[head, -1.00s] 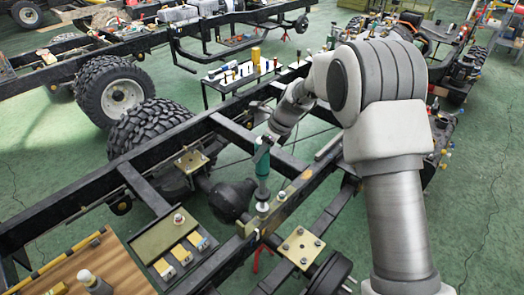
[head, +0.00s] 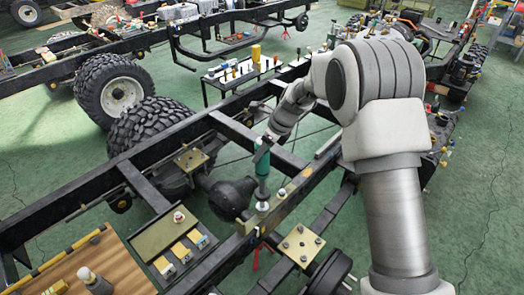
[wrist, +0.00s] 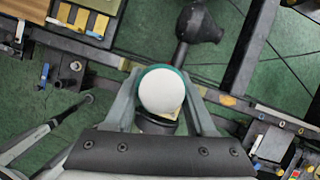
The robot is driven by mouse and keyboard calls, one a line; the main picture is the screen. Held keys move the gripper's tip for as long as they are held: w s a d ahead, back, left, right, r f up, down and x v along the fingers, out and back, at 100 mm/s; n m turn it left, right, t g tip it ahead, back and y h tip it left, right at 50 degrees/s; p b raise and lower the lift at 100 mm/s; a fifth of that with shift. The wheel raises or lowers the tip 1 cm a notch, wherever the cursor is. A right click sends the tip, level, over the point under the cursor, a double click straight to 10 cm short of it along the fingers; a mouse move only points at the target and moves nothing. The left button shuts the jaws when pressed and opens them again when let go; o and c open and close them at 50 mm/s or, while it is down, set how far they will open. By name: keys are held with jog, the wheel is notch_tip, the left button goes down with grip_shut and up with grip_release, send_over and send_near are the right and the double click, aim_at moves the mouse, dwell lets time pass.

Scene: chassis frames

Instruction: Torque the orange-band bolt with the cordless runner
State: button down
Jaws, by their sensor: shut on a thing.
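The cordless runner (head: 262,178) is a teal and grey tool standing roughly upright over the near chassis rail. My gripper (head: 267,137) is shut on its upper part. In the wrist view the runner's white round top with a teal rim (wrist: 160,92) sits between the two fingers of my gripper (wrist: 159,84). The runner's pale lower end (head: 263,206) is down at a brass-coloured block (head: 246,226) on the rail. The bolt under it is hidden, and I cannot make out an orange band or whether the tip touches.
The black chassis rail (head: 205,275) runs diagonally below. A bolted plate (head: 300,245) lies right of the runner, another plate (head: 190,159) beyond it. A tray with yellow-topped blocks (head: 160,238) and a wooden bench (head: 110,262) are at the lower left.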

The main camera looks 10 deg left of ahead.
aim_at(258, 138)
jog(key=shift+f, duration=0.4)
dwell(0.8)
jog(key=shift+s+f, duration=0.1)
jog(key=shift+f, duration=0.15)
dwell(1.1)
jog(key=shift+r, duration=0.2)
dwell(1.0)
jog(key=shift+r+p, duration=1.55)
jog(key=shift+r, duration=0.05)
notch_tip(258, 138, up, 5)
jog(key=p, duration=0.4)
jog(key=shift+w, duration=0.2)
